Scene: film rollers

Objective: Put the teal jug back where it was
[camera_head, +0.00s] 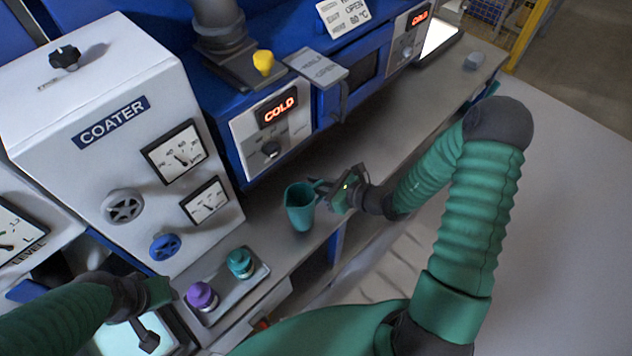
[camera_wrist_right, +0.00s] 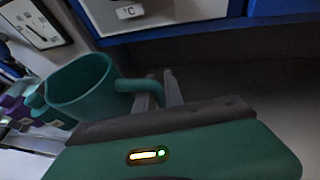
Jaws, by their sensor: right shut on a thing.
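The teal jug (camera_head: 300,207) is at the grey counter in front of the blue machine, its open top facing up. I cannot tell whether its base touches the counter. My right gripper (camera_head: 328,193) is at the jug's right side, shut on its handle. In the right wrist view the jug (camera_wrist_right: 82,92) stands left of the fingers (camera_wrist_right: 160,92), with its handle between them. My left gripper (camera_head: 152,318) is at the lower left, near a lit panel, apart from the jug; its fingers are too unclear to tell whether they are open.
A tray (camera_head: 258,275) left of the jug holds a purple-capped jar (camera_head: 202,296) and a teal-capped jar (camera_head: 240,263). The white coater box (camera_head: 110,120) stands behind the tray. The blue machine with a COLD display (camera_head: 277,110) stands behind the jug.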

